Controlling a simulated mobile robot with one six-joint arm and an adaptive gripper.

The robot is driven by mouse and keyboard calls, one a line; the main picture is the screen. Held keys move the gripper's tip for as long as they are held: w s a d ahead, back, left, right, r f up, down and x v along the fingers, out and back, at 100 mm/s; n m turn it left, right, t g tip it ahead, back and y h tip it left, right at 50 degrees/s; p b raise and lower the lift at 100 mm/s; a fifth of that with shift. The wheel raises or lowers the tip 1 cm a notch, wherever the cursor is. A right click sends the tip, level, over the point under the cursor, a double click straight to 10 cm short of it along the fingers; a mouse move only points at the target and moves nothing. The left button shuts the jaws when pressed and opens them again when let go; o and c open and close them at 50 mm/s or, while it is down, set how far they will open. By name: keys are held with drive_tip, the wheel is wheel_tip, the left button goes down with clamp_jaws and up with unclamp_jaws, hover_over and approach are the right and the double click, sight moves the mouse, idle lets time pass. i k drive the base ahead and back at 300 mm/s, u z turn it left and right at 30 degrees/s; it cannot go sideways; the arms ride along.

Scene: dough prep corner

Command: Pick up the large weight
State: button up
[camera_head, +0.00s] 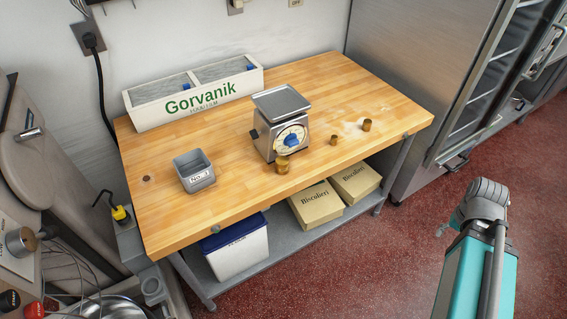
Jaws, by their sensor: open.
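Three brass-coloured cylindrical weights stand apart on the wooden table. The large weight (282,164) appears to be the one at the front edge of the scale. A small weight (334,139) stands to its right, and another weight (366,125) stands farther right and back. My arm is at the lower right, over the red floor and clear of the table. What seems to be a finger of my gripper (441,230) sticks out left of the grey wrist. The rest of the gripper is hidden. It is open, well to the right of the weights, with nothing seen in it.
A silver scale (280,137) stands mid-table beside the large weight. A grey tin (194,170) is at the left, and a white Gorvanik box (195,96) is at the back. Boxes (316,204) sit on the lower shelf. A steel cabinet (400,70) stands right of the table.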

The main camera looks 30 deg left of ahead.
sight(282, 162)
drive_tip(key=u, duration=0.05)
drive_tip(key=k, duration=1.9)
drive_tip(key=u, duration=0.9)
drive_tip(key=i, duration=1)
drive_tip(key=z, duration=0.05)
